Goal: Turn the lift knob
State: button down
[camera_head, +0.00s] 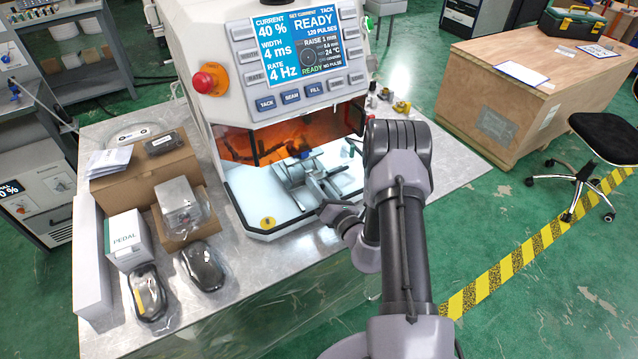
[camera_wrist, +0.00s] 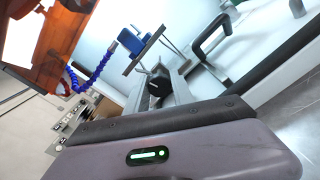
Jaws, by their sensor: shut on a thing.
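The spot welder (camera_head: 240,110) has a lit chamber with a metal stage (camera_head: 308,180) inside it. In the wrist view, a small dark faceted knob (camera_wrist: 159,82) sits at the stage, just past the edge of my gripper's body. I take it for the lift knob. My gripper (camera_head: 330,208) reaches to the front of the chamber, at the near end of the stage. It is shut on the knob, though its fingertips are mostly hidden behind its own body. The screen (camera_head: 305,45) reads READY, with a line "RAISE 1 mm".
An orange shield (camera_head: 285,138) hangs over the chamber opening. A red stop button (camera_head: 210,78) is on the machine's left. Boxes and bagged pedals (camera_head: 203,265) fill the bench's left side. Small parts (camera_head: 400,107) stand at the right. A blue coiled hose (camera_wrist: 92,78) shows in the wrist view.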

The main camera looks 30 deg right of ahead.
jog(key=shift+m+p, duration=0.45)
jog(key=shift+m, duration=0.75)
jog(key=c, duration=1.1)
grip_release()
jog(key=s+p, duration=0.2)
jog(key=s, duration=1.5)
jog(key=shift+s+d, duration=0.25)
